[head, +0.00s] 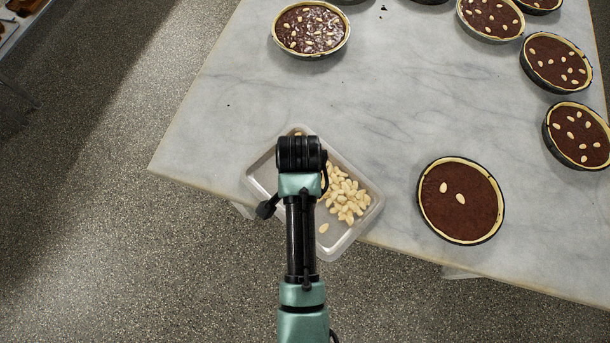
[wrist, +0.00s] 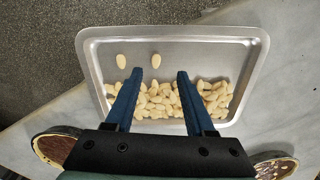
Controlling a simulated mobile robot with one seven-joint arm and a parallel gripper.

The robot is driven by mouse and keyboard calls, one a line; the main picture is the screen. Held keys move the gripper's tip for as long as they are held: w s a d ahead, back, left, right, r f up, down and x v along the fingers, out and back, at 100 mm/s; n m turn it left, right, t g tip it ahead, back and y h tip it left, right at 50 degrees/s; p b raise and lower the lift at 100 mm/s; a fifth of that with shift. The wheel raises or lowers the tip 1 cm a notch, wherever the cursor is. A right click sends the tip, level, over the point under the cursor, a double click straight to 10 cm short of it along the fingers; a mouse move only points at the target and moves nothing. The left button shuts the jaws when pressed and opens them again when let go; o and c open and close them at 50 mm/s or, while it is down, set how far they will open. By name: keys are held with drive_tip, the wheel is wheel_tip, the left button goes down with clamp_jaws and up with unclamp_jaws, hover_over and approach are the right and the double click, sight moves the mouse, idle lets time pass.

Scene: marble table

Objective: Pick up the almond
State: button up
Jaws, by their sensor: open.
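Several pale almonds lie in a metal tray (head: 352,232) near the table's front edge. Most form a pile (head: 346,196) on the tray's right side; one almond (head: 323,228) lies apart near the front rim. In the wrist view, the almond pile (wrist: 160,100) spans the tray's near half. Two single almonds, one on the left (wrist: 121,61) and one closer to the middle (wrist: 156,61), lie apart from it on the bare tray bottom. My gripper (wrist: 160,73) is open and empty over the tray, its fingertips above the pile's far edge. In the head view my arm hides the fingers and part of the tray.
A chocolate tart with two almonds (head: 461,200) stands right of the tray. Another tart covered in almonds (head: 311,29) is at the back left. Several more tarts (head: 557,62) line the right side. The middle of the marble table (head: 400,110) is clear.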

drive_tip(key=shift+w+f, duration=0.1)
drive_tip(key=shift+f, duration=0.65)
drive_tip(key=shift+d+f, duration=0.1)
drive_tip(key=shift+f, duration=0.1)
drive_tip(key=shift+d+f+p, duration=0.2)
drive_tip(key=shift+f+p, duration=0.15)
drive_tip(key=shift+f, duration=0.85)
drive_tip(key=shift+d+f+p, duration=0.15)
drive_tip(key=shift+f+p, duration=0.15)
drive_tip(key=shift+f, duration=0.85)
drive_tip(key=shift+s, duration=0.2)
clamp_jaws()
